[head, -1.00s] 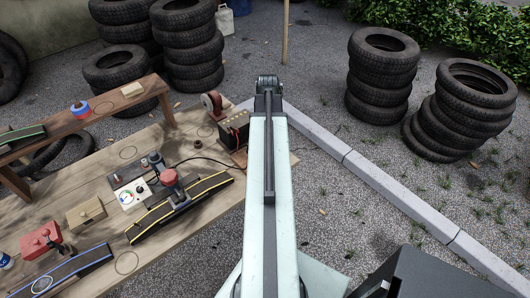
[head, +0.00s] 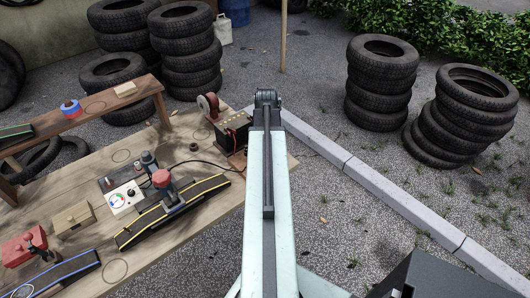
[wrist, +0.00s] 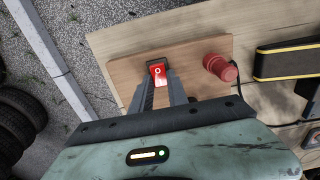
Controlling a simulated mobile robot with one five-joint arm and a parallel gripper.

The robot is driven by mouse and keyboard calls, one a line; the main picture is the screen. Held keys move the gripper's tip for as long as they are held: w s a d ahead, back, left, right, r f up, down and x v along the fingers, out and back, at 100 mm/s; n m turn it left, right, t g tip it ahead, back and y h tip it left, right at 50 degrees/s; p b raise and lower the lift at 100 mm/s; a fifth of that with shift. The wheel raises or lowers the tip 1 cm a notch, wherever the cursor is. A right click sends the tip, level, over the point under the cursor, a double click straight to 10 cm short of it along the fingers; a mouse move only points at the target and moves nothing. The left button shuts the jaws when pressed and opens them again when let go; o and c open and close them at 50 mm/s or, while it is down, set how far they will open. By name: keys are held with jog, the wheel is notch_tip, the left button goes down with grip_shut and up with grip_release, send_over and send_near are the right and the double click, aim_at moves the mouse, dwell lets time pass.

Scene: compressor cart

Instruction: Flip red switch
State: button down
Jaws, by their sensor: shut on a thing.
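The red switch (wrist: 157,72) shows in the wrist view as a red rocker with a white circle mark, in a dark frame on a light wooden board (wrist: 200,47). My gripper (wrist: 159,84) reaches it from below in the picture, one finger on each side. It is shut on the switch, and the fingers cover part of its lower sides. In the head view my arm hides the gripper, and I cannot make out the switch there.
A red cylindrical plug (wrist: 220,68) with a dark cable sits right of the switch. The workbench (head: 215,235) carries a red-topped device (head: 162,179), a white gauge panel (head: 125,198) and a wooden box (head: 75,220). Tyre stacks (head: 380,85) stand on the gravel.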

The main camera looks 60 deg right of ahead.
jog(key=shift+s+a+t, duration=0.2)
jog(key=shift+s+t, duration=0.15)
jog(key=shift+t, duration=0.35)
jog(key=shift+t+h, duration=0.4)
jog(key=shift+d, duration=0.1)
jog(key=c, duration=1.3)
grip_release()
jog(key=shift+r, duration=0.1)
jog(key=p+v, duration=0.7)
jog(key=shift+r, duration=0.3)
